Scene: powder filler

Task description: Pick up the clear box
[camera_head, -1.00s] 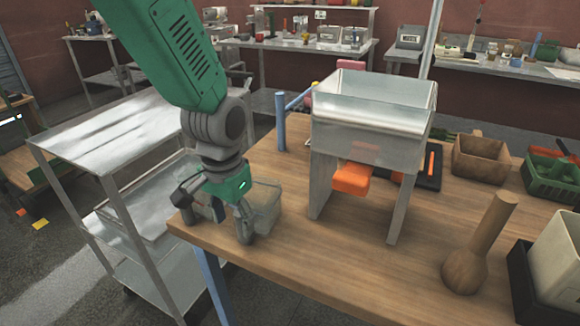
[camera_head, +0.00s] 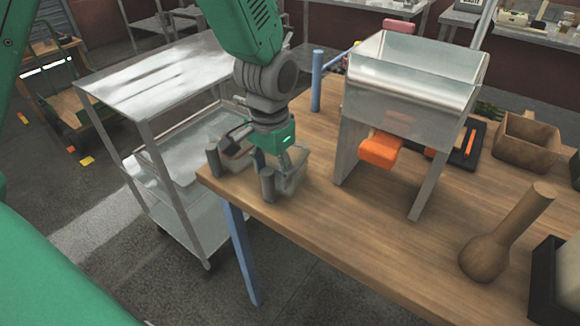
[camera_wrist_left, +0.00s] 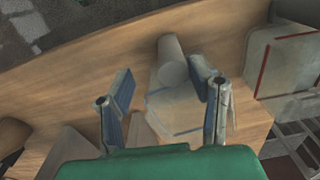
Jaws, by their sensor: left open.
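The clear box (camera_head: 294,166) stands on the wooden table near its left corner, partly hidden behind my left gripper in the head view. My left gripper (camera_head: 240,171) points down at the box's near left side, with its fingers spread. In the left wrist view, the open left gripper (camera_wrist_left: 160,92) shows two blue-padded fingers, and a see-through shape that looks like the clear box (camera_wrist_left: 182,108) lies between and beyond them, nearer the right finger. I cannot tell whether a finger touches it. My right gripper is out of view.
The powder filler (camera_head: 412,75), with an orange part (camera_head: 380,149) below, stands right of the box. A blue post (camera_head: 316,82) rises behind the box. A metal cart (camera_head: 150,78) is close to the table's left. A wooden pestle-like tool (camera_head: 488,255) is at right. The table front is clear.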

